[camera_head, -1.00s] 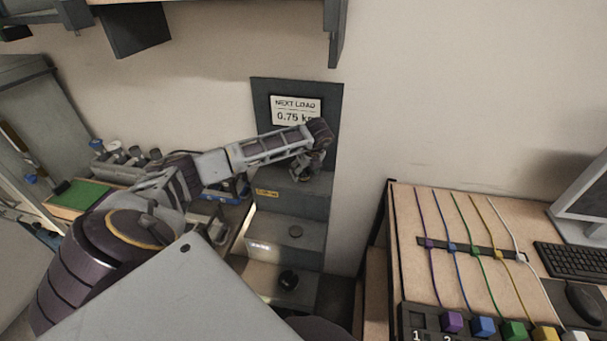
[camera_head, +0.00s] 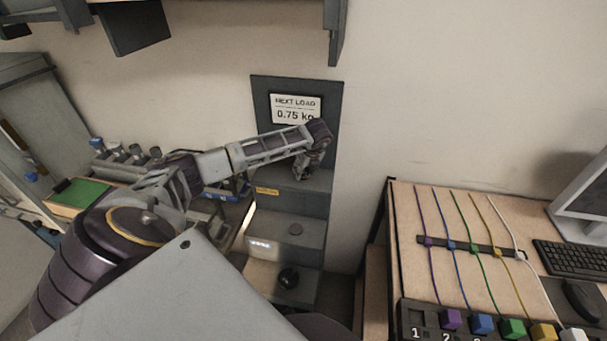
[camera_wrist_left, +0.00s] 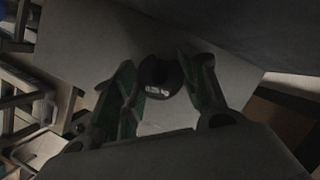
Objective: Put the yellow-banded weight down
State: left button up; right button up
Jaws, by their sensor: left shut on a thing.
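My left gripper (camera_head: 303,172) is over the top step of a grey stepped stand (camera_head: 315,232), below its sign. In the left wrist view my left gripper (camera_wrist_left: 163,88) has its two greenish fingers on either side of a dark round weight (camera_wrist_left: 160,72) with a small pale marking. The gripper is shut on this weight. No yellow band shows on it, and the picture is dark. A pale flat surface lies beyond it; I cannot tell whether the weight touches it. In the head view the held weight is hidden or too small to make out. My right gripper is not in view.
The sign (camera_head: 295,108) reads "NEXT LOAD 0.75 kg". A yellow label (camera_head: 267,191) marks the top step's front. A desk with coloured cables (camera_head: 450,210) stands right.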

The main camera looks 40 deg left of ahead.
pick_arm(q)
jog(key=shift+c, duration=1.4)
jog(key=shift+r, duration=0.15)
jog(key=shift+s+r+b, duration=0.1)
jog(key=shift+r+b, duration=0.05)
jog(key=shift+b, duration=0.25)
notch_tip(320, 180, up, 6)
jog(key=shift+s+d+r+b, duration=0.1)
jog(key=shift+r+b, duration=0.15)
jog(key=shift+b, duration=0.75)
jog(key=s+d+b, duration=0.2)
jog(key=s+d, duration=0.2)
jog(key=s, duration=0.4)
jog(key=s+d+b, duration=0.2)
jog(key=s+d, duration=0.3)
jog(key=s, duration=0.4)
jog(key=shift+d+b, duration=0.2)
jog(key=shift+b, duration=0.15)
